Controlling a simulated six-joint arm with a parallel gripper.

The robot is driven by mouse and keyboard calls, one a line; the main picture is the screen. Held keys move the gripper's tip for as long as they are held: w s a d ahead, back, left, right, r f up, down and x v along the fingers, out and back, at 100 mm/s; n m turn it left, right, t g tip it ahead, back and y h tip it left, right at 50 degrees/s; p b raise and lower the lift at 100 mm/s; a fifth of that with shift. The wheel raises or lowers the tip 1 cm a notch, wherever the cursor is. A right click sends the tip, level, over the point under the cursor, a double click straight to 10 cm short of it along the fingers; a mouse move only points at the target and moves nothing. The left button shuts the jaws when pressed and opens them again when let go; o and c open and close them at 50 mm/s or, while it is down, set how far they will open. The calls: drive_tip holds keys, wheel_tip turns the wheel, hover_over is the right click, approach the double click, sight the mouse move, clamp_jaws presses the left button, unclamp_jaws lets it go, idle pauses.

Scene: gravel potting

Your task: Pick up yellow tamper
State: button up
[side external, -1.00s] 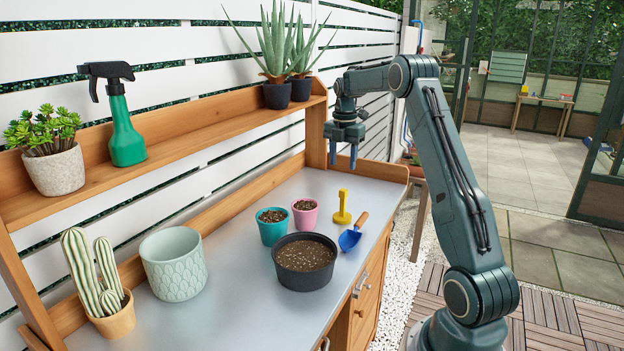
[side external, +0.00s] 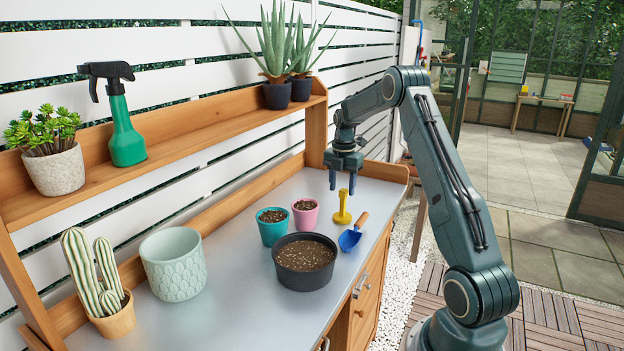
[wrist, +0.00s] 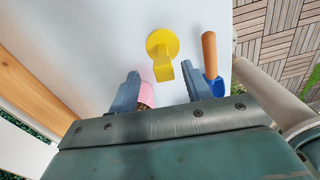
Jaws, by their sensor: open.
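The yellow tamper (side external: 342,209) stands upright on the metal bench top, with its round base down and its handle up. In the wrist view the tamper (wrist: 162,52) lies ahead of and between my fingers. My gripper (side external: 342,184) is open and points down, with its fingertips close to the height of the top of the tamper's handle. In the wrist view my gripper (wrist: 163,82) has its two fingers spread apart with nothing held between them. I cannot tell whether either finger touches the tamper.
A blue trowel with a wooden handle (side external: 353,234) lies close to the tamper. A pink pot (side external: 305,214), a teal pot (side external: 272,227) and a black soil bowl (side external: 305,262) stand near it. A pale green pot (side external: 174,266) stands farther left. The bench top between has free room.

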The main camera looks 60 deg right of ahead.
sight(343, 197)
drive_tip(key=shift+f, duration=0.2)
drive_tip(key=shift+s+f, duration=0.15)
drive_tip(key=shift+f, duration=1.1)
drive_tip(key=shift+s+f, duration=0.1)
drive_tip(key=shift+f, duration=1.15)
clamp_jaws()
drive_tip(key=shift+r, duration=0.1)
wheel_tip(343, 197, up, 20)
